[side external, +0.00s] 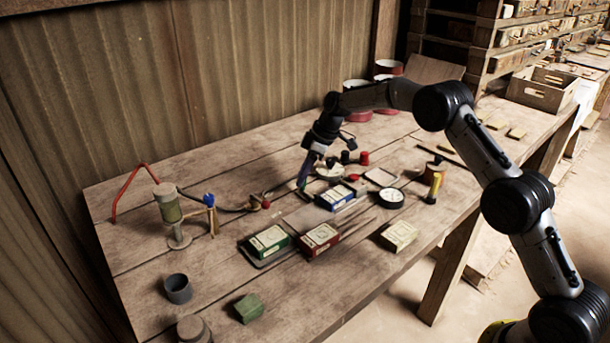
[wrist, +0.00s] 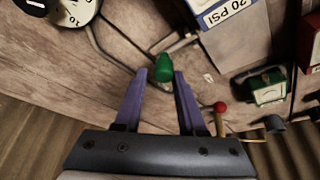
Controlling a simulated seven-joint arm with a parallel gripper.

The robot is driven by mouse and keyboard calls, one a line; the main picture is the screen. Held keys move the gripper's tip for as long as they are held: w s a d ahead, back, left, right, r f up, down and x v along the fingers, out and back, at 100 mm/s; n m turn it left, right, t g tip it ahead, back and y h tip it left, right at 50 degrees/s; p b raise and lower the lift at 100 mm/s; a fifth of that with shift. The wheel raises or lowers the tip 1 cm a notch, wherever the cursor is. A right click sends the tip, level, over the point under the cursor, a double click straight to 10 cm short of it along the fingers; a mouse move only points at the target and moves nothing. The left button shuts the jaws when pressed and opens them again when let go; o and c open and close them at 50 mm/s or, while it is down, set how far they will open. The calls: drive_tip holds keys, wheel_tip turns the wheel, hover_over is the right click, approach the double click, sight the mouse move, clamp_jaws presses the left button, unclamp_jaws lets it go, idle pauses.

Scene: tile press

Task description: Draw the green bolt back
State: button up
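The green bolt's rounded knob (wrist: 163,68) shows in the wrist view, on a thin grey rod close to the tabletop. My gripper (wrist: 160,76) is open, its two purple fingers to the left and right of the knob at the fingertips. A gap shows at least on the left side; I cannot tell how deep the knob sits between them. In the side view my gripper (side external: 303,187) points down at the table, just left of the blue box (side external: 337,197). I cannot make out the green knob in that view.
A red knob (wrist: 220,107) stands close to my right finger in the wrist view. A white dial (wrist: 75,10) is at upper left. In the side view, green (side external: 268,241) and red boxes (side external: 319,238) lie nearer the front.

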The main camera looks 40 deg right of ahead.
drive_tip(key=shift+o, duration=1.4)
drive_tip(key=shift+s, duration=0.1)
drive_tip(key=v, duration=1.4)
